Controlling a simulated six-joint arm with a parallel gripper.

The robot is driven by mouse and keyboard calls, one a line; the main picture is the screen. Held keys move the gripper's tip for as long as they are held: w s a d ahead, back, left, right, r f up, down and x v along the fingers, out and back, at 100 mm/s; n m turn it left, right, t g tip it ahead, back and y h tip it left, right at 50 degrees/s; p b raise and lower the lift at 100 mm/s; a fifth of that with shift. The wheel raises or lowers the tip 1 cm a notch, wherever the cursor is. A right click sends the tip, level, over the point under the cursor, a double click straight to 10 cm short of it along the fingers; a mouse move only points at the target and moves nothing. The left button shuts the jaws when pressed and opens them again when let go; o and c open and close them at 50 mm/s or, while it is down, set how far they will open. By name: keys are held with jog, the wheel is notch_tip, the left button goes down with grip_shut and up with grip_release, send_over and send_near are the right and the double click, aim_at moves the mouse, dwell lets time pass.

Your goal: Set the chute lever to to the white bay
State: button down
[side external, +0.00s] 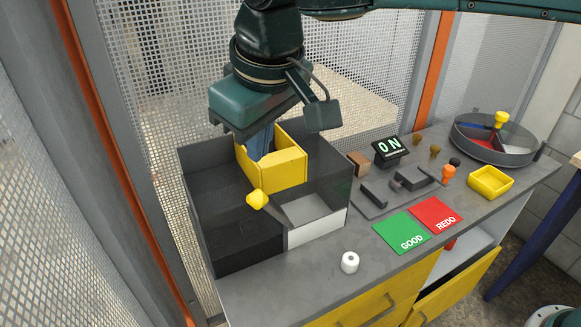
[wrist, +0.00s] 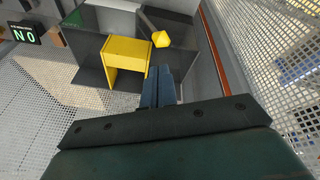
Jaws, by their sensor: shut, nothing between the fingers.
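The yellow chute (side external: 285,172) stands in the grey bay box, and it also shows in the wrist view (wrist: 128,50). The lever's yellow knob (side external: 257,200) is in front of the chute, above the area between the black bay (side external: 250,254) on the left and the white bay (side external: 316,231) on the right. The knob also shows in the wrist view (wrist: 161,39). My gripper (side external: 261,143) points down with its blue fingers shut and empty. The fingers (wrist: 157,86) are close beside the chute, apart from the knob. I cannot tell if they touch the chute.
A white roll (side external: 350,262) stands near the front edge. Mesh walls are close behind.

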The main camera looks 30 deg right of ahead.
jog(key=shift+v, duration=2.05)
jog(key=shift+d, duration=0.1)
jog(key=s+d+r+m+t, duration=0.1)
jog(key=d+r, duration=0.1)
jog(key=d, duration=1)
jog(key=s+d+r+m, duration=0.1)
jog(key=s+d, duration=0.1)
jog(key=d, duration=1)
jog(key=s+d+f+m, duration=0.1)
jog(key=s+d+f, duration=0.4)
jog(key=s, duration=0.3)
jog(key=s+d+f+m+t, duration=0.1)
jog(key=s+d+f+m, duration=0.1)
jog(key=s+d+f, duration=0.3)
jog(key=s, duration=0.4)
jog(key=shift+d+f, duration=0.35)
jog(key=shift+d, duration=0.05)
